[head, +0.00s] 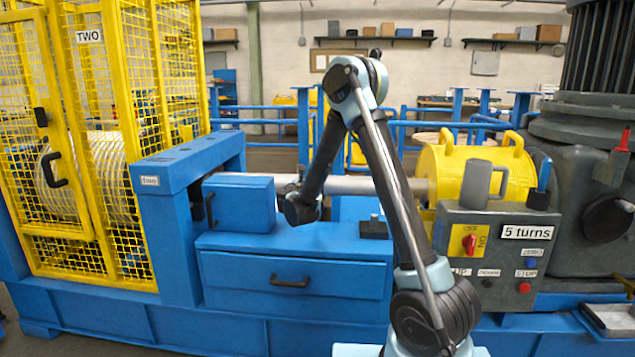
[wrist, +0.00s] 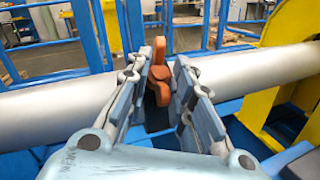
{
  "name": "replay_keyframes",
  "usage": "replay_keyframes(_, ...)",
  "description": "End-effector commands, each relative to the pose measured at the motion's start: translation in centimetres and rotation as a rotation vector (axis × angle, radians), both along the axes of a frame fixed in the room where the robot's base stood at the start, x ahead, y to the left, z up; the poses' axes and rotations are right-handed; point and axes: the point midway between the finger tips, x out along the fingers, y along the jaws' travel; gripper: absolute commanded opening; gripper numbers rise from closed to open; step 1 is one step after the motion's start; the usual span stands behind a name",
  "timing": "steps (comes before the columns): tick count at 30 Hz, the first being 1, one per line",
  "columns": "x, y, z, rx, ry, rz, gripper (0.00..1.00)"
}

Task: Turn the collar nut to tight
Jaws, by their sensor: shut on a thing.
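The collar nut appears to be the orange-brown lobed piece (wrist: 159,76) in the middle of the wrist view, at the grey shaft (wrist: 60,102). My gripper (wrist: 171,62) has one finger on each side of it and is shut on it. The fingers hide part of the piece and of the shaft, so how far it is turned cannot be told. In the head view the shaft (head: 350,185) runs behind my arm. My wrist end is in front of it, and the fingers and the nut are hidden there.
A blue box with a handle (head: 239,204) stands left of my wrist. A yellow guard (head: 455,172) covers the shaft's right part. A control box (head: 495,250) labelled "5 turns" is at right. A yellow mesh cage (head: 95,200) fills the left. Blue rails (head: 265,120) run behind.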

Motion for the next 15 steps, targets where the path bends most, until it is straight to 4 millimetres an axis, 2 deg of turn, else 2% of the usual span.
replay_keyframes(15, 0.39, 0.46, 0.25, 0.234, -0.008, -0.234, 0.00)
